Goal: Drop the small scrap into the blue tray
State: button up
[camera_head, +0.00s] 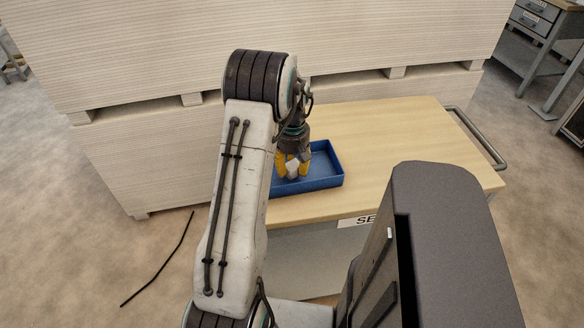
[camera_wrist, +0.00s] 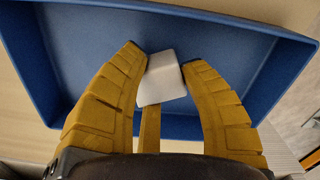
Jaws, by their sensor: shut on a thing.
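The small scrap is a pale, white block (camera_wrist: 161,78). In the wrist view it sits between the yellow fingertips of my gripper (camera_wrist: 165,72), which are shut on it. The blue tray (camera_wrist: 290,70) fills most of the wrist view behind the scrap. In the head view the blue tray (camera_head: 325,181) stands on the wooden cart top, partly hidden by my arm. My gripper (camera_head: 292,168) points down over the tray there, with the scrap (camera_head: 292,169) showing between its yellow fingers. I cannot tell the exact height of the scrap above the tray floor.
The wooden cart top (camera_head: 400,140) is clear to the right of the tray. A metal handle (camera_head: 478,140) runs along its right end. Large stacked pale boards (camera_head: 130,60) stand close behind. A dark cable (camera_head: 160,262) lies on the floor at the left.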

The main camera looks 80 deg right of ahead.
jog(key=shift+f+p, duration=0.3)
jog(key=shift+f, duration=0.55)
jog(key=shift+f, duration=0.1)
jog(key=o, duration=1.1)
jog(key=shift+r, duration=0.2)
